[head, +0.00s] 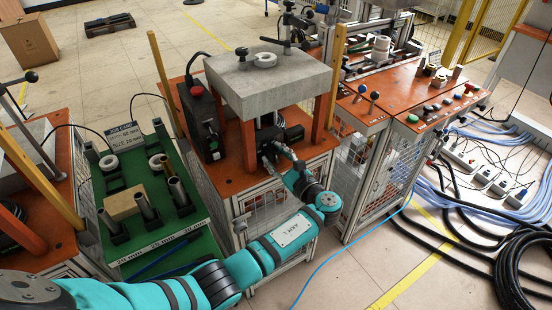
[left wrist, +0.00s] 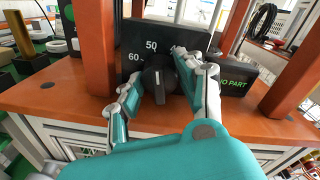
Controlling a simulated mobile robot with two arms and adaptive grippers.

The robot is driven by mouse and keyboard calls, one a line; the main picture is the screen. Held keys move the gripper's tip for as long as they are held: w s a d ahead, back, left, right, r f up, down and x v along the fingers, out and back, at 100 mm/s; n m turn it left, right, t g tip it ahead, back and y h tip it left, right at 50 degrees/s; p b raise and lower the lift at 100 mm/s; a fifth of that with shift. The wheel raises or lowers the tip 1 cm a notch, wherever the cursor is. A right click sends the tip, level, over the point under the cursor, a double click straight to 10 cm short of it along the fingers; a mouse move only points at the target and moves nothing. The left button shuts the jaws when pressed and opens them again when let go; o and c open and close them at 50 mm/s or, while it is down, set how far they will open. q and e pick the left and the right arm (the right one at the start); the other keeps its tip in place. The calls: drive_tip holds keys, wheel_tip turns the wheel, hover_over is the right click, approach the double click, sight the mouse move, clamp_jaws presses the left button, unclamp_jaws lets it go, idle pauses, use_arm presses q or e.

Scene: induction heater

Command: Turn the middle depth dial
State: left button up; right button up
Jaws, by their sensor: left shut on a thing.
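The middle depth dial (left wrist: 158,78) is a dark round knob with a pale line on it, in the left wrist view. It sits on a black panel (left wrist: 135,32) marked 50 above the knob and 60 to its upper left. My left gripper (left wrist: 162,85) is shut on the dial, one finger on each side. In the head view my left gripper (head: 272,153) reaches in under the grey slab (head: 240,82) of the middle station, and the dial's face cannot be made out there. My right gripper is in neither view.
Orange posts (head: 247,143) stand close around the gripper. A black box (left wrist: 236,82) with partly hidden lettering stands right of the dial. A green board (head: 140,235) with rings and cylinders is at left. An orange control table (head: 400,88) is at right, with cables on the floor.

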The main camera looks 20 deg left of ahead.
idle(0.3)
use_arm(q)
drive_tip(key=o, duration=1.1)
drive_tip(key=shift+o, duration=0.2)
drive_tip(key=v, duration=0.7)
drive_tip(key=shift+d, duration=0.15)
drive_tip(key=shift+s, duration=0.1)
